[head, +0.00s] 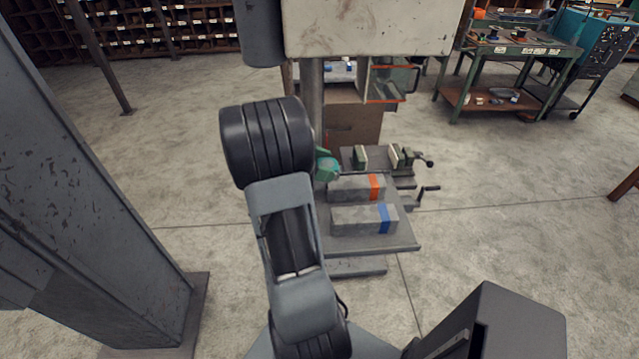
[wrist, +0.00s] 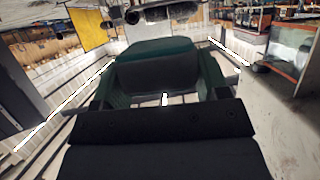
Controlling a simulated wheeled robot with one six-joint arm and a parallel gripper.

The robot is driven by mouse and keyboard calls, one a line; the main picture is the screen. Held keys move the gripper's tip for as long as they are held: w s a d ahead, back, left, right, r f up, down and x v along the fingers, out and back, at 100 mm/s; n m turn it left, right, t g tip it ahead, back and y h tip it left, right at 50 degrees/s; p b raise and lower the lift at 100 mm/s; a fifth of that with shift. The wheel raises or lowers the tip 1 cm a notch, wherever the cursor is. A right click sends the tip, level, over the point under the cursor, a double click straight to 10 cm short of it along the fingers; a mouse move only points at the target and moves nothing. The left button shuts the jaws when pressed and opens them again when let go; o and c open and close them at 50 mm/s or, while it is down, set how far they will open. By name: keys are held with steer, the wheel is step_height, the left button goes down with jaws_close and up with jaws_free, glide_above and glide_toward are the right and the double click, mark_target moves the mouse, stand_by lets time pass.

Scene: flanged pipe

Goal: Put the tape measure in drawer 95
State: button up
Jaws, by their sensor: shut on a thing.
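My gripper (wrist: 160,76) is shut on a black and dark teal object (wrist: 153,48), which looks like the tape measure. It fills the space between the green fingers in the wrist view. In the head view my wrist hides most of the gripper, and only a teal part (head: 328,166) shows beside it, above the drill press table; I cannot tell whether this is finger or tape measure. Drawer 95 cannot be made out. A bank of labelled compartments (head: 175,30) stands at the back left, its labels too small to read.
Two grey blocks, one with an orange band (head: 350,187) and one with a blue band (head: 352,219), and a vise (head: 395,158) sit on the machine table (head: 400,241). A steel column (head: 85,190) stands left. A green workbench (head: 520,54) is back right.

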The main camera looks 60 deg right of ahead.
steer(key=shift+w+a+f, duration=0.15)
steer(key=shift+a+f, duration=0.75)
steer(key=shift+f, duration=0.2)
steer(key=shift+a+f+p, duration=0.2)
steer(key=shift+f+p, duration=0.25)
steer(key=shift+f, duration=1.25)
steer(key=shift+f, duration=0.3)
steer(key=shift+f, duration=0.35)
steer(key=o, duration=1)
steer(key=shift+o, duration=0.2)
steer(key=shift+r, duration=0.1)
steer(key=b+v, duration=0.2)
steer(key=v, duration=1)
steer(key=shift+r, duration=0.5)
